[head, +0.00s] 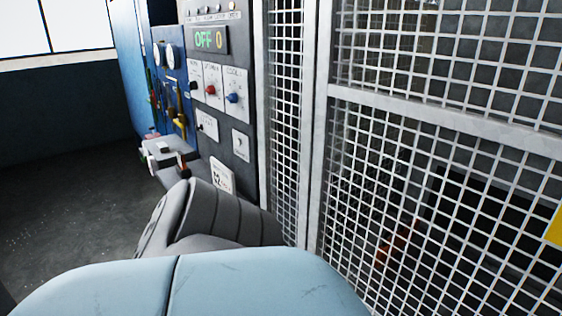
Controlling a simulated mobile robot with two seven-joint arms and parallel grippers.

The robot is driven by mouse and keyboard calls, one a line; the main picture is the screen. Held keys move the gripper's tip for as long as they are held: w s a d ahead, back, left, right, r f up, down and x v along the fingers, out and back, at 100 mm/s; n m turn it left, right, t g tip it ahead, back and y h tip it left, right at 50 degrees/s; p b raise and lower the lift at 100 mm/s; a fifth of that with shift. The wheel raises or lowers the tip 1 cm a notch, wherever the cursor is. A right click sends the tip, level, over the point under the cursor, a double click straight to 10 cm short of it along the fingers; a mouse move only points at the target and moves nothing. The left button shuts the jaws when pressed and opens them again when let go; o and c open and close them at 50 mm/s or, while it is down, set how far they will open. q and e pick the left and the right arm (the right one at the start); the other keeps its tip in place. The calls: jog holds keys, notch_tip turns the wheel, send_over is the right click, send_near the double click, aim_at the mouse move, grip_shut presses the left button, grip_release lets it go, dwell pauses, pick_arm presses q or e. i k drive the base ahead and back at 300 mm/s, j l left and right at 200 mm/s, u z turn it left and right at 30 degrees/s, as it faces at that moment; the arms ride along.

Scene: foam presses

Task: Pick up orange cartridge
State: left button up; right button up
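I cannot make out an orange cartridge for certain. A small dark object with a reddish-orange part (182,163) stands at the grey ledge beside the control panel, too small to identify. A blurred orange-brown shape (395,243) shows behind the wire mesh on the right, and I cannot tell what it is. Large pale blue and grey links of my own arm fill the bottom centre and hide what lies behind them. Neither of my grippers can be made out.
A framed wire-mesh fence (400,140) closes off the right. The dark floor (65,205) at left is clear.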

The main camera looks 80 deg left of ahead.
aim_at(181, 158)
jog(key=u, duration=1.4)
jog(key=i+u, duration=0.1)
jog(key=u, duration=1.75)
jog(key=i+j+z, duration=0.1)
jog(key=i+j, duration=0.6)
jog(key=i+j+z, duration=0.15)
jog(key=i+j, duration=0.5)
jog(key=j, duration=0.2)
jog(key=i+j+z, duration=0.15)
jog(key=i+j, duration=0.45)
jog(key=j, duration=0.25)
jog(key=i+j+z, duration=0.15)
jog(key=i+j, duration=0.15)
jog(key=j, duration=0.15)
